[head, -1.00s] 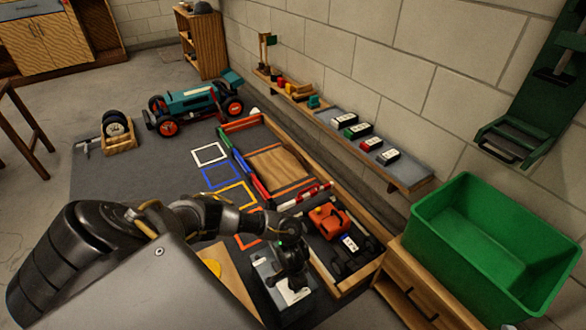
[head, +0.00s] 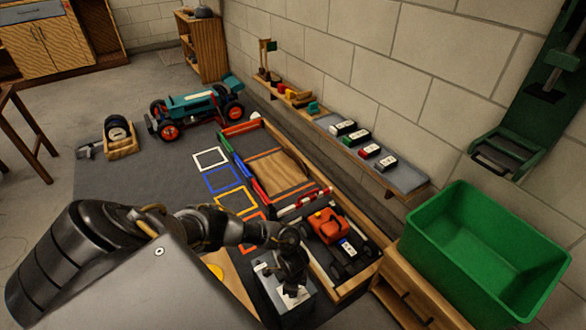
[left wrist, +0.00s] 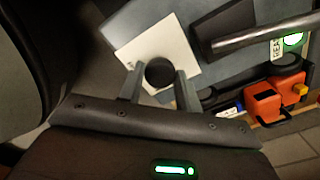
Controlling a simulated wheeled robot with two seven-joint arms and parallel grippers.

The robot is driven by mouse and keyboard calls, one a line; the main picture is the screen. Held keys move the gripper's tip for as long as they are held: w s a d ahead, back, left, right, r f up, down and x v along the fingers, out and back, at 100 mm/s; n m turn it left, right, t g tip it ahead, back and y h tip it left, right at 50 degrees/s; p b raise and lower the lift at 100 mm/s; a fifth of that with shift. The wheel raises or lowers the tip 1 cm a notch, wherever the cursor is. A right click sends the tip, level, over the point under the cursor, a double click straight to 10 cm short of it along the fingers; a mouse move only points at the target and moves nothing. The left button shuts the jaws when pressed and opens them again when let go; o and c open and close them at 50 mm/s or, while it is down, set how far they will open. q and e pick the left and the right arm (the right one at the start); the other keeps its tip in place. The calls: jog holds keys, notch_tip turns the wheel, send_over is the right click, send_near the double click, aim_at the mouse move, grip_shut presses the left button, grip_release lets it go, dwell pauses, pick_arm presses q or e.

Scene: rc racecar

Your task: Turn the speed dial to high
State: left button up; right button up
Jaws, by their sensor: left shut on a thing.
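The speed dial is a round black knob (left wrist: 159,72) on a white plate (left wrist: 172,46) of a grey box. The box (head: 263,272) stands on the dark mat at bottom centre in the head view. My left gripper (left wrist: 160,88) is shut on the dial, with one finger on each side of it. In the head view my left gripper (head: 291,284) points down over the box and hides the knob. The dial's setting cannot be read. My right gripper is not in view.
A wooden-edged track bed with an orange-and-black car (head: 328,224) lies right of the box. A green bin (head: 425,240) stands at right. A wall shelf (head: 405,178) holds several small labelled blocks. A teal racecar (head: 195,102) sits farther back on the mat.

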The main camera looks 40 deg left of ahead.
pick_arm(q)
jog(key=shift+a, duration=0.15)
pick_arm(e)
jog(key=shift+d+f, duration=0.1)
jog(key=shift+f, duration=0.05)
pick_arm(q)
jog(key=o, duration=1)
jog(key=shift+r, duration=0.15)
notch_tip(320, 180, up, 6)
jog(key=p, duration=0.3)
jog(key=shift+f, duration=0.25)
notch_tip(320, 180, up, 5)
jog(key=p, duration=0.2)
jog(key=shift+p, duration=0.3)
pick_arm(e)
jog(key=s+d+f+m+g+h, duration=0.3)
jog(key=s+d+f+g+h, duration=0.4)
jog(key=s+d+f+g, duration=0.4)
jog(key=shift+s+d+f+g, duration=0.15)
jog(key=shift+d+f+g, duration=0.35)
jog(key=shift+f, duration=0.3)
pick_arm(q)
jog(key=shift+s, duration=0.1)
